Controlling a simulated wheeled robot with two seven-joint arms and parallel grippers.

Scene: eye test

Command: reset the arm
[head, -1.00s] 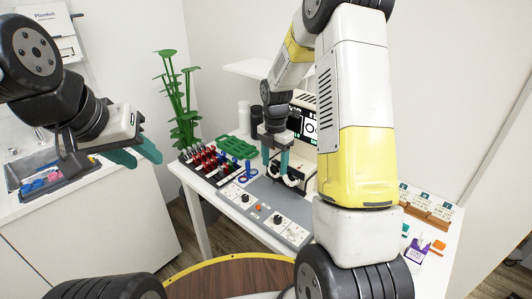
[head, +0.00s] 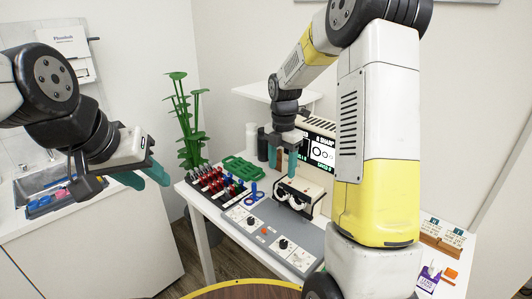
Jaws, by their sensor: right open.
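My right gripper (head: 284,169) is open, with teal fingers pointing down. It hangs empty just above and in front of a cream testing device (head: 312,196) with two round white eyepieces (head: 290,198). My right arm covers part of the device and of its dark screen (head: 321,150). My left gripper (head: 150,181) is at the left of the view, well away from the table. Its two teal fingers stand apart with nothing between them.
A grey control panel (head: 273,236) lies in front of the device. A rack of red and dark pieces (head: 213,182), a green tray (head: 240,168) and a blue stand (head: 254,193) are left of it. Wooden card holders (head: 440,239) are at right. A sink (head: 45,190) is far left.

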